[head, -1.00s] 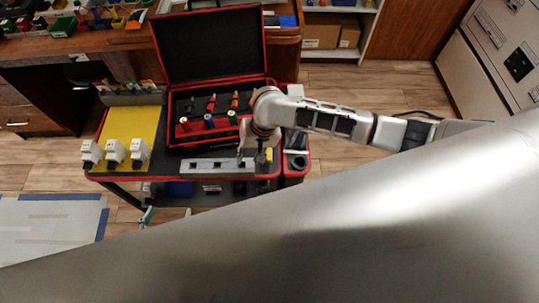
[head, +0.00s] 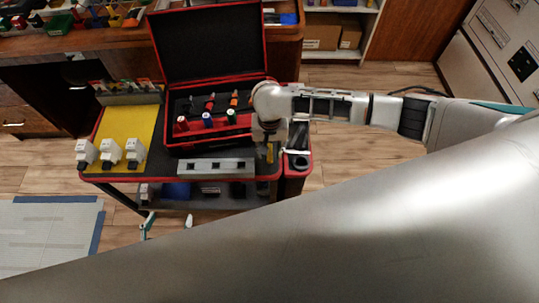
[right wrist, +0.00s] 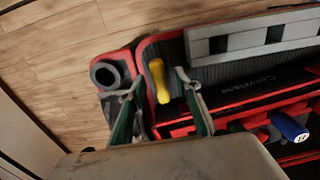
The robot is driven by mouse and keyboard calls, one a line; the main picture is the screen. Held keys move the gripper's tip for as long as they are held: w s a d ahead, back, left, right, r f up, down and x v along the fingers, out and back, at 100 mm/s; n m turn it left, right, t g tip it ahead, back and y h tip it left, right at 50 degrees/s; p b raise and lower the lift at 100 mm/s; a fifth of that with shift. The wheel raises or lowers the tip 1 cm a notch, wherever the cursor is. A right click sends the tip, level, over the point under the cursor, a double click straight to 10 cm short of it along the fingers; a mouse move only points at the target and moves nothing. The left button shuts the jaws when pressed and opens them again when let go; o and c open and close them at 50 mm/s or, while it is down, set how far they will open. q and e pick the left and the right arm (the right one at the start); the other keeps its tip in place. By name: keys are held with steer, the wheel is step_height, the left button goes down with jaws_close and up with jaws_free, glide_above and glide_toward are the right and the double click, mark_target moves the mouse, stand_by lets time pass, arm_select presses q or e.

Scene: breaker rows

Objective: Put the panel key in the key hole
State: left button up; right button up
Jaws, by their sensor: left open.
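The panel key seems to be the small yellow-handled piece (head: 270,153) at the cart top's front right corner. In the right wrist view the yellow handle (right wrist: 158,80) lies on the dark ribbed mat. My right gripper (right wrist: 156,86) is open, its green fingers on either side of the handle with gaps visible. In the head view the right wrist hides part of the key. My left gripper (head: 168,222) is open and empty, low in front of the cart. I cannot make out the key hole.
A grey bar with square holes (head: 216,167) lies left of the key. An open red-edged case (head: 208,40) with screwdrivers stands behind. A round holder (right wrist: 105,73) is beside the key. A grey cabinet (head: 500,50) stands far right.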

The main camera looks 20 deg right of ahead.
steer(key=shift+f, duration=0.6)
steer(key=shift+r, duration=0.1)
jaws_close()
